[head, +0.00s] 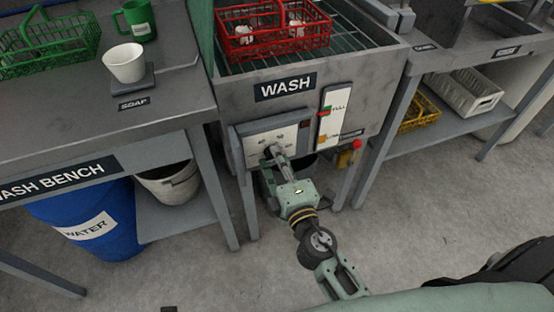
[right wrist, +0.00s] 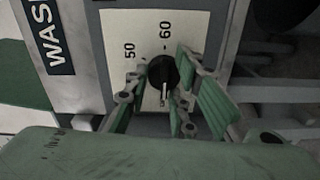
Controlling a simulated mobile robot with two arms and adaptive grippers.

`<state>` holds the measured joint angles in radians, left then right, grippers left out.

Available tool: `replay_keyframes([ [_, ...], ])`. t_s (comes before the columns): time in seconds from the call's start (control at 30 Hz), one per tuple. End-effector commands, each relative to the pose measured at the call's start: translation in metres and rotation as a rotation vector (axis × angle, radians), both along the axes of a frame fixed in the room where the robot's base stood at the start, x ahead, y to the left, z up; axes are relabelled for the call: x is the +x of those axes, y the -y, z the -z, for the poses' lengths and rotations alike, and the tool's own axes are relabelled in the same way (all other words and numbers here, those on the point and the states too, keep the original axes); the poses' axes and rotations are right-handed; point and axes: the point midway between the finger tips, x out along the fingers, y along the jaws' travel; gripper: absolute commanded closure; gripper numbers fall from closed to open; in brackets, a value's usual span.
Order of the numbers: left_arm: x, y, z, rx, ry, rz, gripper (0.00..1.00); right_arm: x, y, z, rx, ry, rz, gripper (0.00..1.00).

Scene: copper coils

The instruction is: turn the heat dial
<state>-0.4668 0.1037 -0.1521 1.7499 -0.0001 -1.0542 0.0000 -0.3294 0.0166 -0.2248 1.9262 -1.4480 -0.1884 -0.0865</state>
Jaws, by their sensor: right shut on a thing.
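The heat dial (right wrist: 161,72) is a round black knob with a light pointer on a white panel, seen in the right wrist view. The marks 50 and 60 show above it, and the pointer extends toward the bottom of that picture. My right gripper (right wrist: 164,84) has its green-padded fingers on either side of the dial and is shut on it. In the head view my right gripper (head: 273,152) reaches the white dial panel (head: 258,138) on the front of the wash unit (head: 235,100) and hides the dial. My left gripper is not in view.
A red crate (head: 272,45) with white items sits on the wash unit. A wash bench (head: 180,105) stands left, a shelf with crates right. Open floor lies in front.

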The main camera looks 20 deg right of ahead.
Motion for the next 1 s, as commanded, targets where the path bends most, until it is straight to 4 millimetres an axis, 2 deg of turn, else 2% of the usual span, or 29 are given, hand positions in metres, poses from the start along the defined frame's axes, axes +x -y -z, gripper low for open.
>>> replay_keyframes([
  [0.03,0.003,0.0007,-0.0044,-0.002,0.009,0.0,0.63,0.0012,-0.0029,-0.0055,-0.041,0.013,-0.007,1.0],
  [0.17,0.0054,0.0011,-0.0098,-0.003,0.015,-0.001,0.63,0.0012,-0.004,-0.0062,-0.105,0.016,-0.008,1.0],
  [0.47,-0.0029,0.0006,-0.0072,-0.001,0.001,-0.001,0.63,0.0015,-0.0047,-0.0074,-0.112,0.019,-0.01,1.0],
  [0.5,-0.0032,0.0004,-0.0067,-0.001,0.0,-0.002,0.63,0.0016,-0.0048,-0.0075,-0.112,0.019,-0.01,0.74],
  [0.63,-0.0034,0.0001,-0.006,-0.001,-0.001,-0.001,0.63,0.0015,-0.0049,-0.007,-0.11,0.017,-0.01,0.63],
  [1.0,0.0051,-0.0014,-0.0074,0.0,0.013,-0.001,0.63,-0.0022,-0.0037,-0.0032,-0.109,0.01,-0.008,0.63],
])
